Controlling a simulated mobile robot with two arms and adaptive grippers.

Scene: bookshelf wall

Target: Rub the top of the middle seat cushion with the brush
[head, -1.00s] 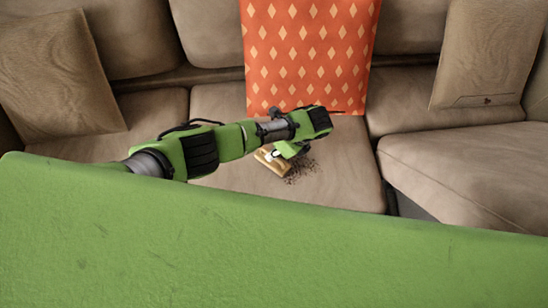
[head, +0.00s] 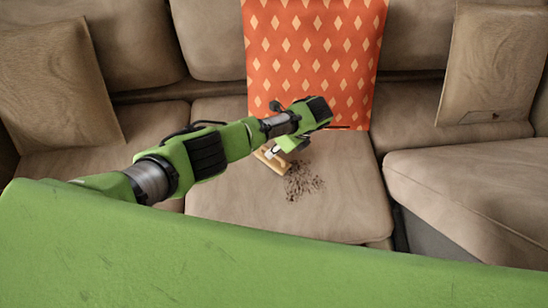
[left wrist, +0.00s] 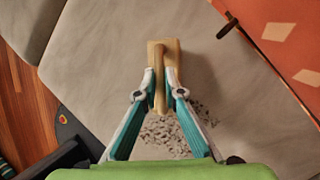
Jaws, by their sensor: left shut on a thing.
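The brush (head: 268,161) is a light wooden block with a handle. My left gripper (head: 274,152) is shut on the brush, and in the left wrist view its fingers (left wrist: 161,92) close on the handle of the brush (left wrist: 170,50). The brush is over the middle seat cushion (head: 335,200), a beige cushion; I cannot tell whether its underside touches. A patch of dark crumbs (head: 303,181) lies on the cushion just to the right of the brush, and shows between the fingers in the left wrist view (left wrist: 165,132). My right gripper is not in view.
An orange diamond-patterned pillow (head: 310,60) stands at the back of the middle cushion, close to my left arm. Beige pillows stand at the left (head: 55,85) and right (head: 492,65). A chaise section (head: 470,195) lies at the right. The front right of the middle cushion is clear.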

